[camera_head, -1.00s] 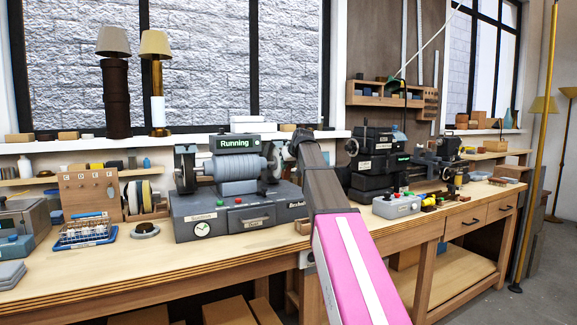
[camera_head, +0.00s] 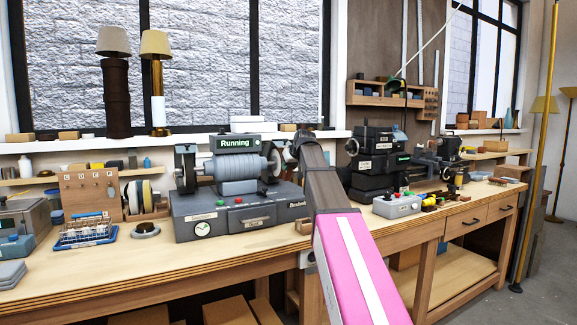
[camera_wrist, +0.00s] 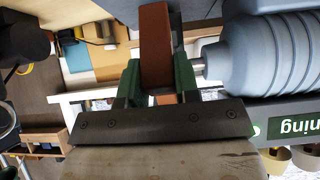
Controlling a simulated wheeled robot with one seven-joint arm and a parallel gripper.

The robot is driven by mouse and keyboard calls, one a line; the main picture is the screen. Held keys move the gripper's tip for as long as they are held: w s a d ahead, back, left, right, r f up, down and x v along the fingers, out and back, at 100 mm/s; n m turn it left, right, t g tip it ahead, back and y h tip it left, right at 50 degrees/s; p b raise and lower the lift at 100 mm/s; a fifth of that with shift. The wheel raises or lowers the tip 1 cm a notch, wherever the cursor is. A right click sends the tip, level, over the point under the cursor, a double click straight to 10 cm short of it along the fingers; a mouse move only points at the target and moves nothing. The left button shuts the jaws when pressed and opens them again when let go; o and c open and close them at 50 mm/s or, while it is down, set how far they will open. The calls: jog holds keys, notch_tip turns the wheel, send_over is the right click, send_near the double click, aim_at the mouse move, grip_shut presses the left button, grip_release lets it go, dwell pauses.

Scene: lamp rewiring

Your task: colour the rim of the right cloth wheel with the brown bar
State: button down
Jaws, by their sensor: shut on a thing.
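The brown bar (camera_wrist: 156,40) is clamped between the two green fingers of my gripper (camera_wrist: 157,66) in the wrist view, its free end reaching away from the jaws. In the head view my arm hides the gripper and bar. The right cloth wheel (camera_head: 272,163) is on the right end of the grey polishing machine (camera_head: 237,213), partly covered by my wrist. The machine's sign (camera_head: 236,143) reads "Running". In the wrist view the ribbed motor housing (camera_wrist: 262,58) and its shaft lie just right of my gripper. Whether the bar touches the wheel rim cannot be told.
The left wheel (camera_head: 186,168) stands at the machine's other end. A dark lathe-like machine (camera_head: 375,165) and a grey control box (camera_head: 397,206) stand right of my arm. The bench front (camera_head: 190,262) is mostly clear.

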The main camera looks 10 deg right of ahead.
jog(key=shift+s+d+f, duration=0.15)
jog(key=shift+s+f, duration=0.1)
jog(key=shift+s, duration=0.25)
jog(key=shift+v, duration=1.55)
jog(key=shift+s+d+f, duration=0.1)
jog(key=shift+s+f, duration=0.05)
jog(key=shift+f, duration=0.05)
